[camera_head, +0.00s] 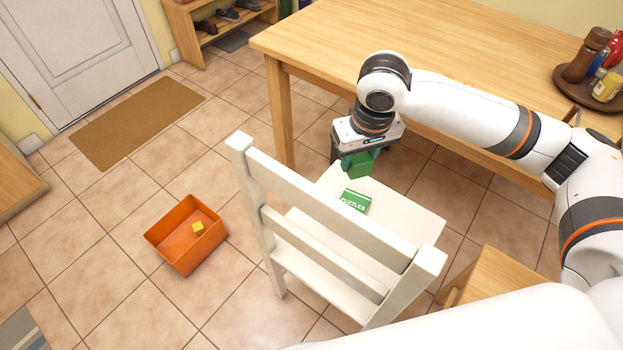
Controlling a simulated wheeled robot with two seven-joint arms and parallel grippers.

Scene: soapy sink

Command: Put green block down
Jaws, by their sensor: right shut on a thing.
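A green block (357,164) is in my right gripper (352,158), which is shut on it. The gripper points down over the back part of a white chair's seat (405,229), near the table's edge. A small gap seems to lie between the block and the seat, but I cannot tell for sure whether they touch. A green puzzle book or box (355,201) lies on the seat, just in front of the block. My left gripper is not in view.
The wooden table (420,40) stands behind the chair, with a tray of jars (590,90) at its right. The chair's backrest (330,215) rises in front. An orange bin (187,236) with a yellow block (198,227) sits on the floor at left. A wooden stool (490,280) stands at right.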

